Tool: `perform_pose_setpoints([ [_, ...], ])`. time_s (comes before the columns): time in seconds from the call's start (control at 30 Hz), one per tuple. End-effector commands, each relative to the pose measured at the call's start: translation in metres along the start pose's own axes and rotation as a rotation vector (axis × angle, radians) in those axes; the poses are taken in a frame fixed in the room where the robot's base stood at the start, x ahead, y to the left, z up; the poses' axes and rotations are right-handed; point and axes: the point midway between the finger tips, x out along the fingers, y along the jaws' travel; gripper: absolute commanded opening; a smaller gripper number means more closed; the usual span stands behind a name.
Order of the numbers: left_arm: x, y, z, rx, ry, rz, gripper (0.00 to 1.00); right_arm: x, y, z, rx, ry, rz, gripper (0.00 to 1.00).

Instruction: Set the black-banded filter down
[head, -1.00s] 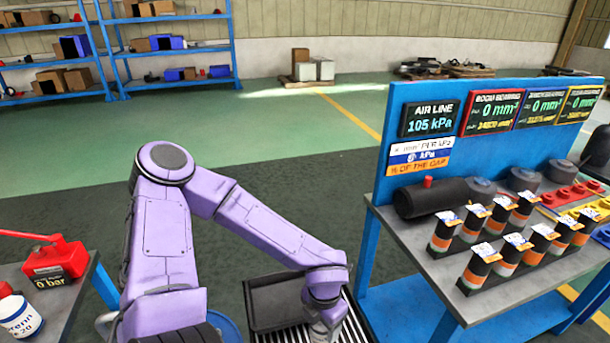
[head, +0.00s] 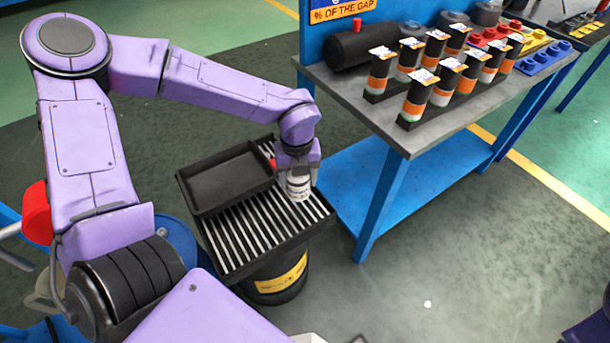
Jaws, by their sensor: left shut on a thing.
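My left gripper (head: 298,172) points down at the right part of a slatted grate (head: 240,235). It is shut on a small white filter (head: 299,188) with dark lettering. Its black band cannot be made out at this size, and the fingers cover its upper part. The filter is upright over the slats; I cannot tell whether its bottom touches them. My right gripper is out of view.
A black tray (head: 226,178) lies on the grate's back left part. The grate tops a dark drum with a yellow label (head: 282,279). To the right, a blue-framed bench (head: 405,140) holds several orange-banded cylinders (head: 417,96) and a black cylinder (head: 356,47). The front slats are bare.

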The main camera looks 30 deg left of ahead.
Motion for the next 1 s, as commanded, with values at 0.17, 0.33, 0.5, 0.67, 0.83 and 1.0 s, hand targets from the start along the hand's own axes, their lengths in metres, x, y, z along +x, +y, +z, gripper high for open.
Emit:
perform_pose_setpoints([
  [0.17,0.027,-0.015,0.013,0.001,-0.003,0.0,0.22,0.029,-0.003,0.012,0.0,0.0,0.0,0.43],
  [0.33,0.046,-0.024,0.02,0.0,-0.003,-0.001,0.22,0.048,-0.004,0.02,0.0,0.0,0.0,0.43],
  [0.5,0.068,-0.023,0.02,0.0,-0.002,-0.001,0.22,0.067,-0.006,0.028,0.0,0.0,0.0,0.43],
  [0.67,0.064,-0.023,0.019,0.0,-0.002,-0.001,0.22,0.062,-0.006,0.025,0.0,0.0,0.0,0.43],
  [0.83,0.068,-0.023,0.019,0.0,-0.002,-0.001,0.22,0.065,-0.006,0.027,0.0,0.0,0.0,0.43],
  [1.0,0.067,-0.023,0.019,0.0,-0.002,-0.001,0.89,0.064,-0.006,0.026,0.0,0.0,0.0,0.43],
])
